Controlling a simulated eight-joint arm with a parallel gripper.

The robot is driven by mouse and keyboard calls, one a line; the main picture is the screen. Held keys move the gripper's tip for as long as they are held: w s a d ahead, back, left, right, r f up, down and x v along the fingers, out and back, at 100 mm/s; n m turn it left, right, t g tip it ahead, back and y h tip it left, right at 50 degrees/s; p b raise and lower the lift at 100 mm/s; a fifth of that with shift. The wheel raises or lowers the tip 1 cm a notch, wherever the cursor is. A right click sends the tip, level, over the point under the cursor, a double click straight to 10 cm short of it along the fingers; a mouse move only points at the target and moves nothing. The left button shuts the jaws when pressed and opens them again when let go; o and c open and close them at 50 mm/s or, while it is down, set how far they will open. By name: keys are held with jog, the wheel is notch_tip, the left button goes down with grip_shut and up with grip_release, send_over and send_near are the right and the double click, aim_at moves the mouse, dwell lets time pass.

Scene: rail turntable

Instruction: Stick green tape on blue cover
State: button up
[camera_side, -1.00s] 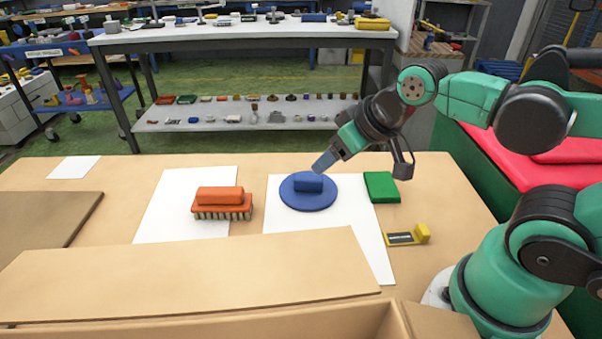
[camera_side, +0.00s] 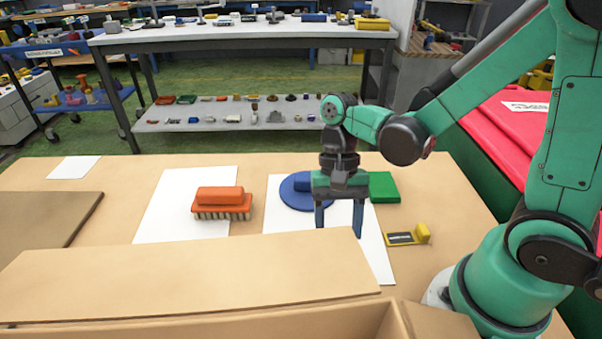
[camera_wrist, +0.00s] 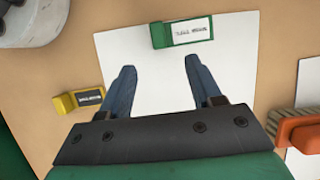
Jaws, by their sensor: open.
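The green tape (camera_wrist: 183,32) is a small green block with a white label strip. It lies on the near end of a white sheet (camera_side: 376,255), at the top of the wrist view, and is hidden in the side view. The blue cover (camera_side: 300,203) is a round blue disc with a raised blue grip, flat on the same sheet's far part and partly hidden behind my gripper. My gripper (camera_side: 339,218) points down above the sheet. In the wrist view my gripper (camera_wrist: 160,66) is open, with nothing between its fingers; the tape lies beyond their tips.
A yellow labelled block (camera_side: 410,235) lies right of the sheet, and a flat green pad (camera_side: 385,187) lies behind it. An orange brush (camera_side: 221,202) sits on another white sheet to the left. A cardboard flap (camera_side: 190,275) covers the front of the table.

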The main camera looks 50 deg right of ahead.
aim_at(338, 262)
jog(key=shift+x, duration=2.65)
grip_shut()
